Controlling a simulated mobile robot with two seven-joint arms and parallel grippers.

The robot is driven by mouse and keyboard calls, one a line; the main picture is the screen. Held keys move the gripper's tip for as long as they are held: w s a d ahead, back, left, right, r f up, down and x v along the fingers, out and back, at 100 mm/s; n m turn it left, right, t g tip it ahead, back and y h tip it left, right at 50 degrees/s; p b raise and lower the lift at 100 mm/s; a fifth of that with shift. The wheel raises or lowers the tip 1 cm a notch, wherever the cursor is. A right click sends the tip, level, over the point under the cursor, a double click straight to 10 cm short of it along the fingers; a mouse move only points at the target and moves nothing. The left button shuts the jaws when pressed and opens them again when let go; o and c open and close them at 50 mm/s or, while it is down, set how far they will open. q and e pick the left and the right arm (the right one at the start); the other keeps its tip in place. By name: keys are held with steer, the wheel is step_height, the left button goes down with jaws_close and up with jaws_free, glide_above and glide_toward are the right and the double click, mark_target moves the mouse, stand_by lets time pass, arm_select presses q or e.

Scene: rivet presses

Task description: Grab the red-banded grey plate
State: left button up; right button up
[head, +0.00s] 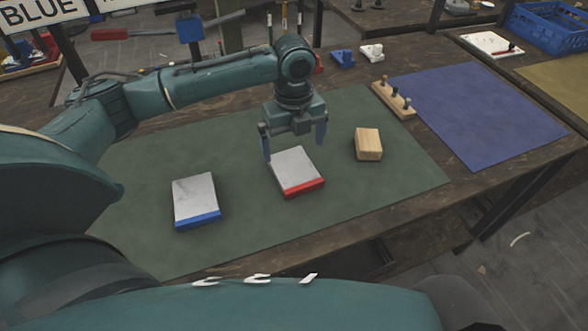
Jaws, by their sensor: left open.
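The red-banded grey plate (295,169) lies on the green mat near the middle of the head view, with its red band along the near edge. My left gripper (294,143) is open above the plate's far part, pointing down, with one finger at the left and one at the right of it. Whether the fingers touch the plate cannot be told. A blue-banded grey plate (195,197) lies to the left on the same mat. My right gripper is not in view.
A wooden block (368,144) stands right of the red-banded plate on the green mat (330,220). Behind it are a wooden peg holder (394,100) and a blue mat (480,112). A blue crate (550,26) is at the back right. The mat's near part is clear.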

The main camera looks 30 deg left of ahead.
mark_target(294, 167)
arm_select(q)
steer(key=f, duration=0.6)
steer(key=shift+s+d+f, duration=0.1)
steer(key=shift+s+f, duration=0.1)
steer(key=shift+f, duration=0.1)
steer(key=shift+w+r, duration=0.1)
steer(key=shift+r, duration=0.05)
steer(key=c, duration=1.4)
